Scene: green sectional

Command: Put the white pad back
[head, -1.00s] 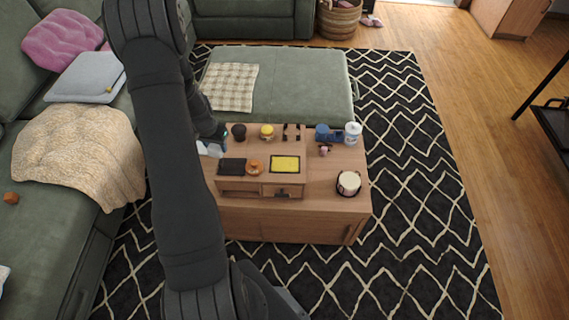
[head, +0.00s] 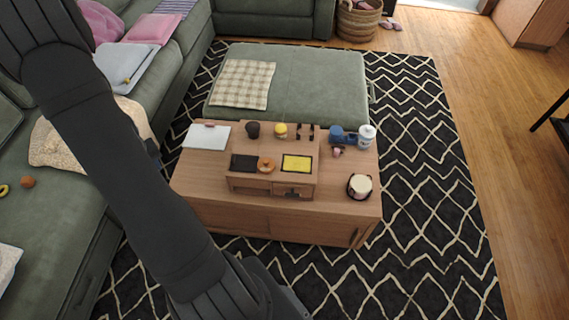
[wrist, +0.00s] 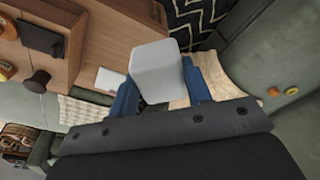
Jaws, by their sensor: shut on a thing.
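My gripper (wrist: 157,86) has blue fingers on either side of a white, rounded block-like pad (wrist: 155,66) and is shut on it. The pad is held up in front of the wrist camera, with the table edge and the rug behind it. In the head view my arm crosses the left side; the gripper and the held pad are hidden. A wooden desk organizer (head: 262,186) stands on the coffee table (head: 200,187), with a black square (head: 244,162) and a yellow pad (head: 296,163) on its top.
A white clipboard-like sheet (head: 206,137) lies at the table's left. An orange ring-shaped thing (head: 266,164), a dark cup (head: 253,130), a yellow jar (head: 280,131), a blue item (head: 338,136), a white bottle (head: 366,136) and a round container (head: 360,186) stand around. The sofa is left.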

